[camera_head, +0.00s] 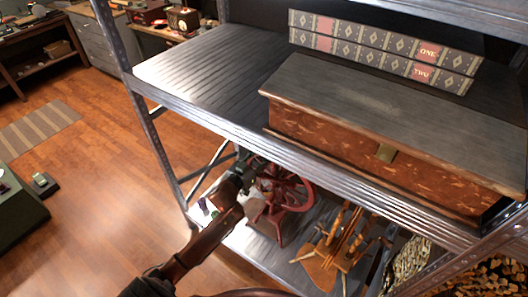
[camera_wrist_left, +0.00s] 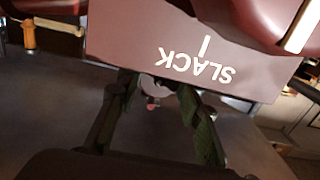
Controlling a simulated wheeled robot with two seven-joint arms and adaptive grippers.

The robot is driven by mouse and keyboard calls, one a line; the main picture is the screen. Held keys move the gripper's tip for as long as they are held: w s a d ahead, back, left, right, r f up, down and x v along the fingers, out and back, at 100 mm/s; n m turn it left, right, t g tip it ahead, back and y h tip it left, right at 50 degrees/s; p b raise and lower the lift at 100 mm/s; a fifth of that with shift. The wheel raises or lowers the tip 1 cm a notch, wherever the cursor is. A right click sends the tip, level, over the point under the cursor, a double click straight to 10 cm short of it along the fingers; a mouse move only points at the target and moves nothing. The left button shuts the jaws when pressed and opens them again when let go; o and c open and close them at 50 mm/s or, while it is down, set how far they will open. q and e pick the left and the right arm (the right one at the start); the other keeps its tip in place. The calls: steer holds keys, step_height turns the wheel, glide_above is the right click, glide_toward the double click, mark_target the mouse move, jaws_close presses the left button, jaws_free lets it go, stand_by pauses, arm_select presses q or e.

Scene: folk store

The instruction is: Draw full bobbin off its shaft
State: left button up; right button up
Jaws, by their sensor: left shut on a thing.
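A red spinning wheel (camera_head: 284,196) stands on the lower metal shelf in the head view. My left gripper (camera_head: 246,168) reaches in at its upper left side. In the left wrist view, a brown plate (camera_wrist_left: 180,50) with the upside-down word SLACK and a white mark fills the upper middle. The fingers of my left gripper (camera_wrist_left: 156,108) extend under the plate's lower edge and are shut on a small part of the wheel. A small pale rounded piece (camera_wrist_left: 155,86) shows between them, mostly hidden. I cannot tell the full bobbin or its shaft apart. My right gripper is not in view.
The upper shelf (camera_head: 190,75) runs above the wheel; a long wooden box (camera_head: 400,115) and two thick books (camera_head: 385,50) stand on it. A metal post (camera_head: 140,110) rises left of my arm. A wooden spinning device (camera_head: 335,250) stands to the right of the red wheel.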

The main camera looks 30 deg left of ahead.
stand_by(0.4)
arm_select(q)
steer(key=shift+s+a+p, duration=0.15)
steer(key=shift+s+p, duration=0.75)
steer(key=shift+s, duration=0.8)
steer(key=shift+s+a+p, duration=0.1)
steer(key=shift+s+p, duration=0.35)
steer(key=shift+s, duration=0.45)
steer(key=shift+s+a+p, duration=0.1)
steer(key=shift+s+p, duration=0.55)
steer(key=shift+s, duration=0.8)
steer(key=shift+s+a+p, duration=0.1)
steer(key=shift+s+p, duration=0.5)
steer(key=shift+s, duration=1.45)
steer(key=shift+s+p, duration=0.2)
steer(key=shift+p, duration=0.1)
